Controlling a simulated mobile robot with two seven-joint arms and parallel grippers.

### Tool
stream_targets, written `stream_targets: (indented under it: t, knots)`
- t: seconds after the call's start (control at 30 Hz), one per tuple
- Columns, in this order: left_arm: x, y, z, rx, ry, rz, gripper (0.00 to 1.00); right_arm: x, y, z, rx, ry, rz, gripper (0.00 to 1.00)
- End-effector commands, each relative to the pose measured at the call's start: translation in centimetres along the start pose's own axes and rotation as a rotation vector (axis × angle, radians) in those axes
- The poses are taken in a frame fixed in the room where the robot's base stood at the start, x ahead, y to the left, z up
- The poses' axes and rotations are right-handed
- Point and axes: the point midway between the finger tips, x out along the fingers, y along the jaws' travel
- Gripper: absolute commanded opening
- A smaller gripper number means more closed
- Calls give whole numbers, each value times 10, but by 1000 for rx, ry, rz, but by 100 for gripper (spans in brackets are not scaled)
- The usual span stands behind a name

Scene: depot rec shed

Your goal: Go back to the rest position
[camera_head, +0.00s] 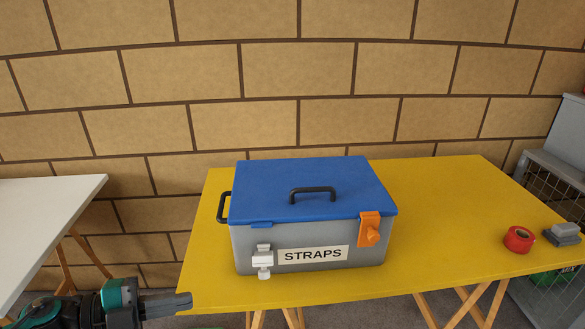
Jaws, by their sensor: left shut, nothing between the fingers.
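My left gripper (182,301) comes in at the bottom left of the head view, dark with teal parts. Its fingers are shut and empty. They are close to the front left corner of the yellow table (440,205); I cannot tell whether they touch it. My right gripper is not in view. A grey box with a blue lid (310,185) stands on the table, labelled STRAPS. The lid is down. A white latch (262,261) and an orange latch (370,230) are on its front.
A red tape roll (519,239) and a grey block (562,233) are at the table's right end. A white table (45,215) stands at the left, and a wire cage (550,185) at the right. A brick wall (300,70) is behind.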

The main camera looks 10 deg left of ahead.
Motion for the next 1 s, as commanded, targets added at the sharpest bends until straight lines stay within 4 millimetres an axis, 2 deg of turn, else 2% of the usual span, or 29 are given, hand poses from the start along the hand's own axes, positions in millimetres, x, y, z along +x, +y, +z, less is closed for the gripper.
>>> stream_targets:
  t: [0.13, 0.23, 0.33, 0.4, 0.5, 0.6, 0.7, 0.83, 1.0]
  knots:
    - [12, -1, 1, -96, -61, -161, 0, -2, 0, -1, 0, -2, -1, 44]
    - [21, 2, 8, -245, -172, -344, 0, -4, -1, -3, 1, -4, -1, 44]
    - [26, 21, 20, -450, -330, -499, 0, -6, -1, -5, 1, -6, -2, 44]
    - [29, 44, 26, -609, -448, -564, 0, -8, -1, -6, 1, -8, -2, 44]
    - [36, 85, 27, -833, -599, -594, 0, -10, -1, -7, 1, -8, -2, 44]
    - [46, 124, 18, -1023, -708, -570, 0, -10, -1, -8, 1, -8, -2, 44]
    - [55, 152, 6, -1156, -770, -531, 0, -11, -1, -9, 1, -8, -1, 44]
    - [62, 167, -3, -1234, -802, -498, 0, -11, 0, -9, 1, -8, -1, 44]
    - [62, 170, -4, -1242, -807, -491, 0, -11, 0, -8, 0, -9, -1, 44]
